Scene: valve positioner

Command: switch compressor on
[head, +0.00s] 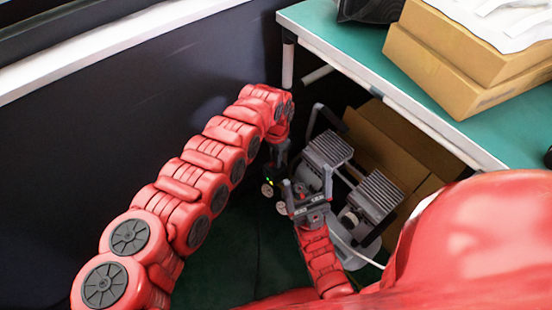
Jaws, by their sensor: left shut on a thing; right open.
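The compressor (328,150) stands on the floor under the table, with grey finned heads and a pale tank low down. Two small round gauges (267,190) show at its left side, close to a tiny green light. My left gripper (273,168) points down at the compressor's left end, just above the gauges. It is shut on a small dark part there, which its own fingers mostly hide. My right gripper (307,185) is open, in front of the compressor and right of the gauges, its fingers apart. The switch itself cannot be made out.
The green-topped table (330,38) overhangs the compressor, its metal leg (288,65) close to my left wrist. Cardboard boxes (470,55) lie on top. Another cardboard box (385,135) stands behind the compressor. A dark wall (110,110) runs along the left.

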